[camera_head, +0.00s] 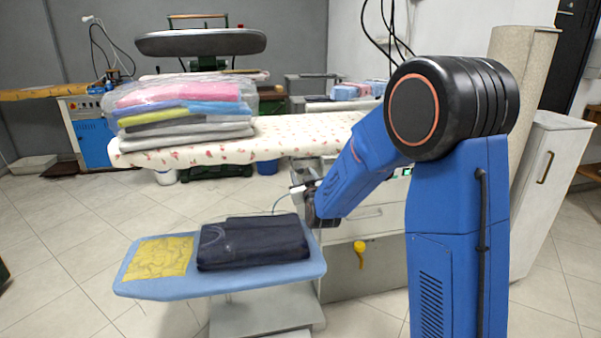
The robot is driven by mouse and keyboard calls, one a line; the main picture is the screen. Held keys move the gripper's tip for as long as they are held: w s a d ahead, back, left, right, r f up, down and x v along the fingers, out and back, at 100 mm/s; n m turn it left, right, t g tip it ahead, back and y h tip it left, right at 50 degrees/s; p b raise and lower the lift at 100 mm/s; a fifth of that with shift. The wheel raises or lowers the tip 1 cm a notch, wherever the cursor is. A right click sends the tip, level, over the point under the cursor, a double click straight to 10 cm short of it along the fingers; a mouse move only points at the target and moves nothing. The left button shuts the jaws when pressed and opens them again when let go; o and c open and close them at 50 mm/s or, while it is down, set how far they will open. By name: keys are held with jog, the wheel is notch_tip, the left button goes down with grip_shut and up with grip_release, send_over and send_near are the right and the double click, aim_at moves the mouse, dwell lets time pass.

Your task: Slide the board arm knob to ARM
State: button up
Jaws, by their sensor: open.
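My blue arm reaches left from its large black joint, and my gripper (302,188) is at its far end. The gripper is small and dark in the picture, open, with nothing visible between its fingers. It is above and behind the blue board (160,288), in front of the ironing table's base. A small yellow part (360,250) sticks out from the light cabinet front (345,275), below and right of the gripper. I cannot tell whether this is the board arm knob. No ARM marking is readable, and my arm hides part of the cabinet's panel.
A folded dark garment (252,243) and a yellow cloth (158,257) lie on the blue board. A floral padded ironing table (290,138) carries bagged folded laundry (185,105) just above the gripper's level. Tiled floor (60,250) is clear at left.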

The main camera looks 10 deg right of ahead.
jog(key=shift+w, duration=1.4)
grip_shut()
jog(key=shift+d, duration=1.6)
grip_release()
